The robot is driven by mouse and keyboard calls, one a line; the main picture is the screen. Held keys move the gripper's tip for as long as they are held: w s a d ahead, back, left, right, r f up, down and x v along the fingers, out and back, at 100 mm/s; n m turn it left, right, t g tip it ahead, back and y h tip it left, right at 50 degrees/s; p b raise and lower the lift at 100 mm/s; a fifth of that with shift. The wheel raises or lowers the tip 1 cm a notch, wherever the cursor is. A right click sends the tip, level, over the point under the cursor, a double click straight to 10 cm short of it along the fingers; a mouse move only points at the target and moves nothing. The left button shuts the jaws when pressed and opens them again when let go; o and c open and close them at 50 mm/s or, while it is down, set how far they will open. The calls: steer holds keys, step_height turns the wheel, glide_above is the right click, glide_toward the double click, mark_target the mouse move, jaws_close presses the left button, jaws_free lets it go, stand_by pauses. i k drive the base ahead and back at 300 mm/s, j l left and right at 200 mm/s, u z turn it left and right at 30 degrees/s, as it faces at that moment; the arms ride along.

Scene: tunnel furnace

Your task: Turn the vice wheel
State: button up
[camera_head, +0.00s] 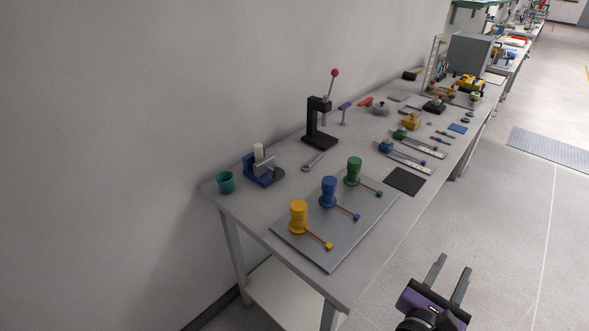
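My gripper (453,264) is at the lower right, over the floor and to the right of the bench's front edge. Its two grey fingers are apart with nothing between them. A small blue and grey device that looks like a vice (262,171) stands near the bench's left end, by the wall. A white cylinder (259,152) stands upright at it. I cannot make out a wheel on it for certain. My gripper is well away from this device and touches nothing.
The long grey bench (290,275) runs along the wall. A teal cup (225,182) stands left of the vice-like device. A plate (327,262) bears yellow, blue and green posts. A black press (319,125) has a red-knobbed lever.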

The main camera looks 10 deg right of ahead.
mark_target(277, 174)
steer(key=i+j, duration=1.5)
steer(key=j, duration=0.25)
